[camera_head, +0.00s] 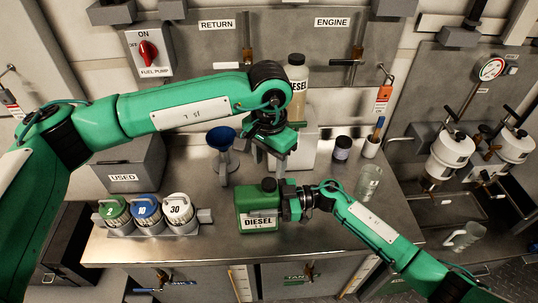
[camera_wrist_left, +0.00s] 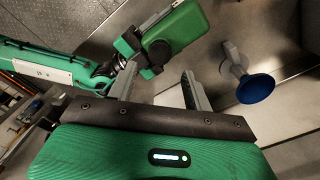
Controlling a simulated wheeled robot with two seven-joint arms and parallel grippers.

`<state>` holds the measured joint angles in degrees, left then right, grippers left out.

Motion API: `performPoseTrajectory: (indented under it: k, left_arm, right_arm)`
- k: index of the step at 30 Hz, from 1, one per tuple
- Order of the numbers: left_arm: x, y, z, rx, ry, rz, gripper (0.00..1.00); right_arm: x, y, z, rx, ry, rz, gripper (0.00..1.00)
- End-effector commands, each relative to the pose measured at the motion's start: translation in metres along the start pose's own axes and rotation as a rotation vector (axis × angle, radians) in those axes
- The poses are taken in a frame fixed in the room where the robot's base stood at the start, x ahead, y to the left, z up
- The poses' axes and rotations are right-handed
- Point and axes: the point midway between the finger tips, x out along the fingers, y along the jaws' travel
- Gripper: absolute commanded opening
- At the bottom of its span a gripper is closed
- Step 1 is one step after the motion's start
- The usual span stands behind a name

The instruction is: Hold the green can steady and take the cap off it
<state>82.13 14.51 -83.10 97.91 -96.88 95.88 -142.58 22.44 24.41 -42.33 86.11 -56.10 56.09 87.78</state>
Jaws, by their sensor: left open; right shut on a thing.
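The green can (camera_head: 257,222), labelled DIESEL, stands upright on the steel bench; it also shows in the left wrist view (camera_wrist_left: 187,35). Its dark cap (camera_head: 268,184) is on its top; the cap also shows in the left wrist view (camera_wrist_left: 160,52). My right gripper (camera_head: 287,203) is shut on the can's right side. My left gripper (camera_head: 269,164) is open and empty, pointing down above the cap and apart from it. In the left wrist view its two fingers (camera_wrist_left: 158,84) are spread with nothing between them.
A blue funnel (camera_head: 221,138) stands left of my left gripper. Several numbered canisters (camera_head: 146,211) sit in a rack at the left. A tall DIESEL bottle (camera_head: 297,75) is behind my left wrist. A clear glass (camera_head: 368,181) stands right of my right gripper.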

Motion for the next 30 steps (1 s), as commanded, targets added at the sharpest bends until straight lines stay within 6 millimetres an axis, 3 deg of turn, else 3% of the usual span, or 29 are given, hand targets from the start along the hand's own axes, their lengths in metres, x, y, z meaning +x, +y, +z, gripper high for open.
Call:
performPoseTrajectory:
  k: [6,12,23,24,30]
  left_arm:
    - [0.036,0.0,0.001,-0.003,-0.003,0.002,0.51]
    - [0.059,0.0,0.001,-0.003,-0.002,0.001,0.51]
    - [0.066,0.0,0.0,-0.003,0.0,0.0,0.51]
    - [0.066,0.0,0.0,-0.003,0.0,0.0,0.49]
    - [0.066,0.0,0.0,-0.003,0.0,0.0,0.1]
  right_arm:
    - [0.0,0.0,0.0,0.0,0.0,0.001,0.0]
    - [0.0,0.0,0.0,0.0,0.0,0.001,0.0]
    - [0.0,0.0,0.0,0.0,0.0,0.001,0.0]
    - [0.0,0.0,0.0,0.0,0.0,0.001,0.0]
    - [0.0,0.0,0.0,0.0,0.0,0.001,0.0]
